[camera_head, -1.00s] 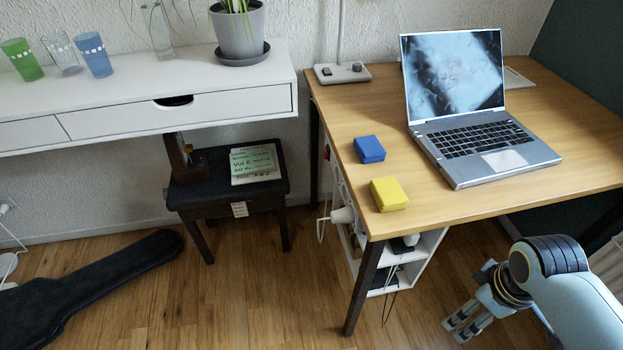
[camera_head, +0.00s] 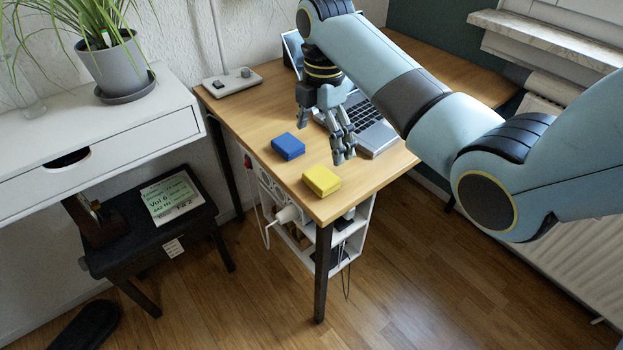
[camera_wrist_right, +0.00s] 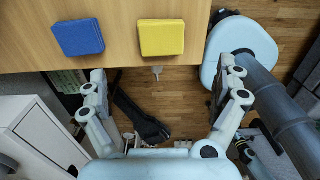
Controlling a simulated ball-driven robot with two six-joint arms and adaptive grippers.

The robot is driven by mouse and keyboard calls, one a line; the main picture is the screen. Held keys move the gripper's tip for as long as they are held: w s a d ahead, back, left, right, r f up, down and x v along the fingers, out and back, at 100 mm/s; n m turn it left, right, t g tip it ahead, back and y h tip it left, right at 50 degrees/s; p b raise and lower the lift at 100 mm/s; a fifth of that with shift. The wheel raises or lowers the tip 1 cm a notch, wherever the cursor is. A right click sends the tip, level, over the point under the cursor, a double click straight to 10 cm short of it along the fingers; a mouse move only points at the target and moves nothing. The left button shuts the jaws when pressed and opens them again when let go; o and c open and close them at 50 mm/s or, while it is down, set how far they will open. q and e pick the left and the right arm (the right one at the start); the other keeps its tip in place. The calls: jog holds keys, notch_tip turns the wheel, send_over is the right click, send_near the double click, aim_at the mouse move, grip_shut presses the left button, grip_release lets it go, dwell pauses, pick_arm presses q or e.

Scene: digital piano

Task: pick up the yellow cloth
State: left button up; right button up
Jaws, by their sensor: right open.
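The yellow cloth (camera_head: 321,181) is a folded block lying flat near the front corner of the wooden desk. In the right wrist view the yellow cloth (camera_wrist_right: 162,37) lies near the desk edge, ahead of and between the spread fingers. My right gripper (camera_head: 334,134) is above the desk, behind the cloth in the head view, pointing down. In the right wrist view the right gripper (camera_wrist_right: 166,95) is open with nothing between its fingers. The cloth is apart from it. My left gripper is not in view.
A folded blue cloth (camera_head: 288,146) lies beside the yellow one. An open laptop (camera_head: 377,137) stands behind, partly hidden by my right arm. The desk (camera_head: 250,111) has a grey device (camera_head: 232,82) at its back left. A white shelf (camera_head: 130,135) stands left.

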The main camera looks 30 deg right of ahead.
send_over(319, 177)
jog(key=f, duration=0.4)
jog(key=shift+d+f+b, duration=0.2)
jog(key=shift+d+b, duration=0.15)
jog(key=f, duration=0.6)
jog(key=shift+a+b, duration=0.35)
jog(key=shift+b, duration=0.05)
jog(key=shift+r, duration=0.1)
jog(key=c, duration=1.1)
